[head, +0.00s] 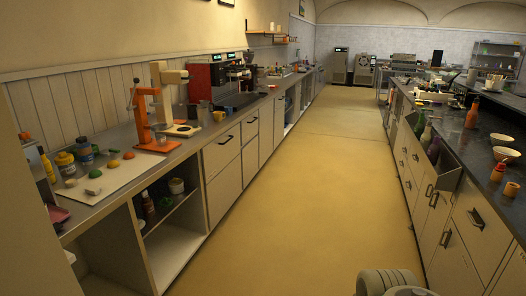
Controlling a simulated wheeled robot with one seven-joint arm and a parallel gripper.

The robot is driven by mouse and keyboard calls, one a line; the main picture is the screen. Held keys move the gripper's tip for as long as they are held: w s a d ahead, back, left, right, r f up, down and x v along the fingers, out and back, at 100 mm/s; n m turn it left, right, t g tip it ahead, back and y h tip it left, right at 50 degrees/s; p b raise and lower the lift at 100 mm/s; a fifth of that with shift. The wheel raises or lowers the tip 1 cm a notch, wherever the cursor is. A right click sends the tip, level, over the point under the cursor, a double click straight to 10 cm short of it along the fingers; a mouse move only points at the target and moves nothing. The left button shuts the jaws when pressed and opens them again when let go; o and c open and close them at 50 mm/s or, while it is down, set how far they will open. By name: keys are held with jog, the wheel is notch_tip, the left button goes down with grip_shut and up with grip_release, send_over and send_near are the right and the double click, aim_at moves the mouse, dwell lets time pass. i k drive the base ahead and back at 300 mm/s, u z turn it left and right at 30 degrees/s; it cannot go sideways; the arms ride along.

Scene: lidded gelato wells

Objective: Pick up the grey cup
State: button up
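On the left counter, a small greyish, cup-like thing (204,111) stands just left of a yellow mug (219,116), in front of the red coffee machine. It is small and dim, so I cannot be sure that it is the grey cup. My gripper is not in view. Only a pale rounded part, likely of my own arm, shows at the bottom edge, far from that cup-like thing.
A wide yellow floor aisle (310,170) lies clear between the counters. An orange juice press (152,115) and the red coffee machine (207,77) stand on the left counter. A tilted-open compartment (447,170) with bottles juts from the right counter.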

aim_at(202, 111)
jog(key=i, duration=2)
jog(key=u, duration=2.5)
jog(key=i, duration=1.55)
jog(key=z, duration=3.2)
jog(key=i, duration=0.4)
jog(key=u, duration=0.1)
